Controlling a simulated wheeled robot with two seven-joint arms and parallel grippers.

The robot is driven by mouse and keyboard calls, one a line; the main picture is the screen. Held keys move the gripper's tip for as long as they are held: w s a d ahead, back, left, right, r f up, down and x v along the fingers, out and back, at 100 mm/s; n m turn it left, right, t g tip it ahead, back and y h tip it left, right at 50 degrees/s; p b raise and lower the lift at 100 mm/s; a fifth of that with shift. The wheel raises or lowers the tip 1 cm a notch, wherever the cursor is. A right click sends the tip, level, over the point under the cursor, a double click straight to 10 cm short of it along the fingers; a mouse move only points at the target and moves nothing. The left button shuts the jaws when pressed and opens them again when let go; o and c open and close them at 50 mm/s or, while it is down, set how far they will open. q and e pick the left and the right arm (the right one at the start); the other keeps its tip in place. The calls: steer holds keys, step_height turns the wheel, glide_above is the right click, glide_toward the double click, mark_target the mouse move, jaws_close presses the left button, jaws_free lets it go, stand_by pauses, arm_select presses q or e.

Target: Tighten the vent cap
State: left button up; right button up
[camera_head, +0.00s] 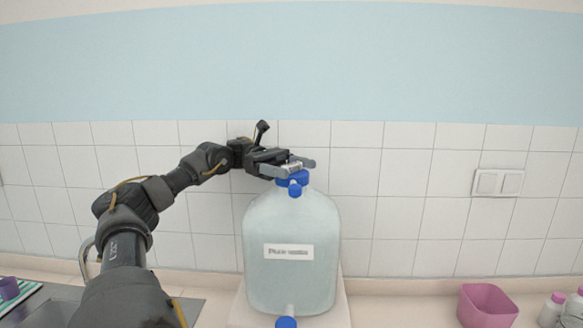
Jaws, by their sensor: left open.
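A large clear carboy (291,228) labelled "Pure water" stands in the middle of the counter. A wide blue cap (302,178) closes its neck, and a smaller blue cap (295,190), which looks like the vent cap, sits at its front. My left gripper (297,168) reaches in from the left, directly over the caps. Its fingers are open and partly hide the top of the wide cap. I cannot tell whether they touch it. A blue-capped spout (286,322) shows at the carboy's base. My right gripper is not in view.
The carboy stands on a pale block (339,312) in front of a tiled wall. At right are a pink bin (486,306) and pink-capped bottles (551,310).

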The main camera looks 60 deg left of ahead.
mark_target(291, 175)
arm_select(q)
steer(key=shift+r, duration=0.3)
step_height(291, 175, up, 2)
steer(key=shift+r+p, duration=0.15)
steer(key=shift+p, duration=0.75)
steer(key=b, duration=0.1)
steer(key=s+d+r+b, duration=0.1)
steer(key=shift+s+d+r+b, duration=0.1)
steer(key=shift+d+r+b, duration=0.05)
steer(key=shift+r+b, duration=0.2)
steer(key=d+r, duration=0.1)
steer(key=s+d+r, duration=0.1)
steer(key=r, duration=0.1)
steer(key=shift+s, duration=0.2)
steer(key=s+d+r+b, duration=0.3)
steer(key=s+d+r, duration=0.2)
steer(key=s+d, duration=0.1)
steer(key=shift+d+r+b, duration=0.2)
steer(key=shift+d+b, duration=0.2)
steer(key=shift+d, duration=0.4)
steer(key=shift+s, duration=0.1)
